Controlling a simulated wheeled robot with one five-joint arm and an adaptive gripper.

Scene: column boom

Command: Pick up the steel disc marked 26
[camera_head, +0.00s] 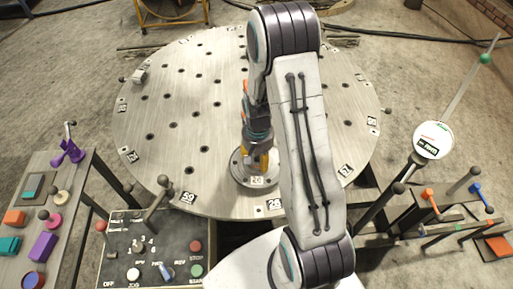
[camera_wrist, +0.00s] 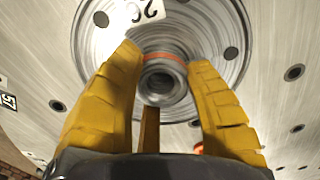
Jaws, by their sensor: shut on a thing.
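The steel disc (camera_head: 239,171) is round and grey, with a white tag reading 26 at its front edge. It sits on the round drilled table, near the front edge. In the wrist view the disc (camera_wrist: 217,22) fills the upper middle, with dark holes, part of its tag and a central hub with an orange ring. My gripper (camera_head: 262,160) points down over the disc. Its yellow fingers (camera_wrist: 166,62) stand on either side of the hub and are shut on it. The finger contact is partly hidden. I cannot tell any gap between disc and table.
The round table (camera_head: 190,95) has many holes and numbered tags on its rim, and is otherwise mostly clear. A control panel (camera_head: 150,248) with levers and buttons stands at the front left. A side bench (camera_head: 75,195) holds coloured blocks. A round dial (camera_head: 433,140) and levers stand right.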

